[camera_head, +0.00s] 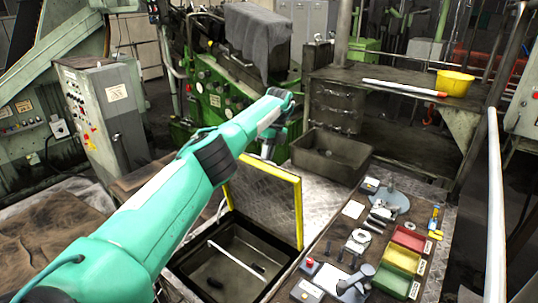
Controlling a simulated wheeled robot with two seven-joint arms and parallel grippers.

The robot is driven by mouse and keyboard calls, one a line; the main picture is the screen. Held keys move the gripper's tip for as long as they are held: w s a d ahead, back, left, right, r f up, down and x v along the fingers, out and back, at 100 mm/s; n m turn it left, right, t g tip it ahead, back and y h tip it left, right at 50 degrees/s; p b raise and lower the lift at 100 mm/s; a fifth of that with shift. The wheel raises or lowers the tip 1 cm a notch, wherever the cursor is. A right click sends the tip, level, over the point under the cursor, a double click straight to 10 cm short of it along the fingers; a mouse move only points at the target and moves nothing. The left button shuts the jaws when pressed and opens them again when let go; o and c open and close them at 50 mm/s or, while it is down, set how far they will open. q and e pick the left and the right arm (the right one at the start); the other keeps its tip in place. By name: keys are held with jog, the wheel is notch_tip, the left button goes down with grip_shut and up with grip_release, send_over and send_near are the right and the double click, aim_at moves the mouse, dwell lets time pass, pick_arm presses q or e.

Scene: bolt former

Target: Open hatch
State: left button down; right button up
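The hatch lid (268,198) is a dark patterned plate with a yellow edge. It stands raised, close to upright, on the far right side of a square floor opening (190,262). The opening shows a dark recess with a thin white bar (236,258) lying diagonally across it. My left arm crosses the picture from the lower left and bends downward beyond the lid. My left gripper (268,150) is small and partly hidden by my arm, above and behind the lid's top edge; I cannot see its fingers clearly or any contact. My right gripper is not in view.
A bench (345,218) right of the opening holds tools and red, yellow and green bins. A dark open metal box (330,157) stands behind the lid. Green machinery (222,95) is further back. A grey control cabinet (105,110) stands left; a white pole (495,205) rises at right.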

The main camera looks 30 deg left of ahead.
pick_arm(q)
jog(key=shift+f, duration=0.2)
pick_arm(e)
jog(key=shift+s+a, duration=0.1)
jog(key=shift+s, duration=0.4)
